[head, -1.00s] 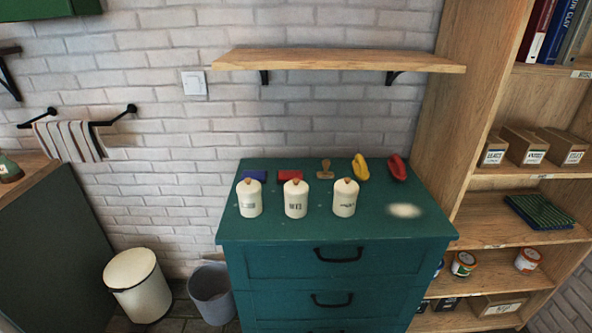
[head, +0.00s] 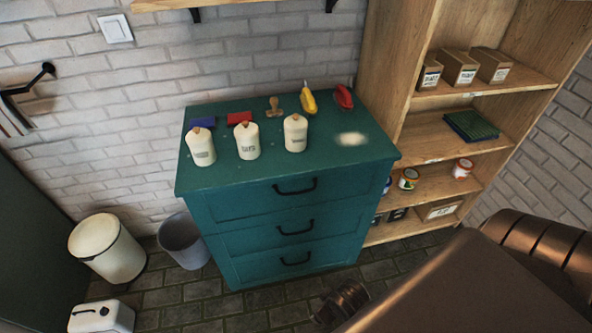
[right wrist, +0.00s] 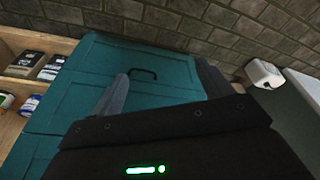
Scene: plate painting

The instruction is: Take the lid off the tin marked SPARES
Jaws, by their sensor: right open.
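Three cream tins with lids and small wooden knobs stand upright in a row on the green chest of drawers (head: 360,165): a left tin (head: 201,148), a middle tin (head: 248,143) and a right tin (head: 295,134). All three lids are on. My right gripper (right wrist: 162,75) is open and empty in the right wrist view, with the drawer fronts beyond it. It is well away from the tins. My right arm enters the head view at the lower right. My left gripper is out of view.
Behind the tins lie a blue block (head: 203,122), a red block (head: 240,118), a wooden stamp (head: 275,107), a yellow item (head: 308,99) and a red item (head: 344,96). A wooden bookcase (head: 385,90) stands right of the chest. Bins stand on the floor to the left.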

